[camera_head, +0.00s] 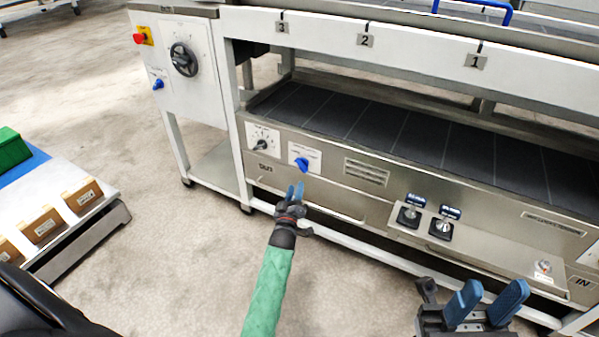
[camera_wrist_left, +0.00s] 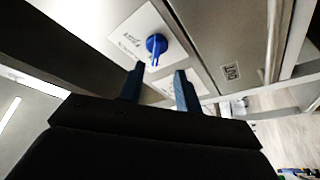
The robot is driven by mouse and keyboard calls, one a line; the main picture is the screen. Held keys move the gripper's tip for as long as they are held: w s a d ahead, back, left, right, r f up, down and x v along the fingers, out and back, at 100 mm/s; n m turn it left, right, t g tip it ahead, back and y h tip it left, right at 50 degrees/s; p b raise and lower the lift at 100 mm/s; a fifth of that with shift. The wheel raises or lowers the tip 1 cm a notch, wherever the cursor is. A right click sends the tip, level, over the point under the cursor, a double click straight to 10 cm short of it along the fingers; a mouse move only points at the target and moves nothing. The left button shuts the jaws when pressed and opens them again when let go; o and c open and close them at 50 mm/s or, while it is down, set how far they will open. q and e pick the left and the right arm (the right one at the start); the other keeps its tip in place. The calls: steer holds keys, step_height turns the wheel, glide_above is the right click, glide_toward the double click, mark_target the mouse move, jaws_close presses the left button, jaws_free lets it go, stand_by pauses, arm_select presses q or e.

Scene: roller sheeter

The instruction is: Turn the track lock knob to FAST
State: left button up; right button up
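A blue knob (camera_head: 301,163) sits on a white label plate on the machine's lower front panel, just right of a black knob. In the left wrist view the blue knob (camera_wrist_left: 156,45) lies just beyond the fingertips, with small lettering beside it that is hard to read. My left gripper (camera_head: 295,190) is in front of and slightly below this knob in the head view. Its two blue fingers (camera_wrist_left: 160,85) are apart with nothing between them, and the knob appears clear of them. My right gripper (camera_head: 486,303) is open and empty at the lower right.
The black knob (camera_head: 261,145) is close on the left. Two black switches (camera_head: 441,228) stand on a ledge to the right. A cabinet (camera_head: 185,65) with a handwheel, red button and another blue knob is at upper left. Cartons (camera_head: 84,196) sit on a platform at left.

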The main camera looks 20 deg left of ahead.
mark_target(300, 168)
arm_select(q)
steer(key=shift+n, duration=0.4)
steer(key=shift+r+b+x, duration=0.15)
steer(key=shift+b+x, duration=0.2)
steer(key=shift+x, duration=1.6)
steer(key=shift+r+b+x, duration=0.15)
steer(key=shift+b+x, duration=0.15)
steer(key=shift+x, duration=1.65)
steer(key=shift+s, duration=0.1)
jaws_close()
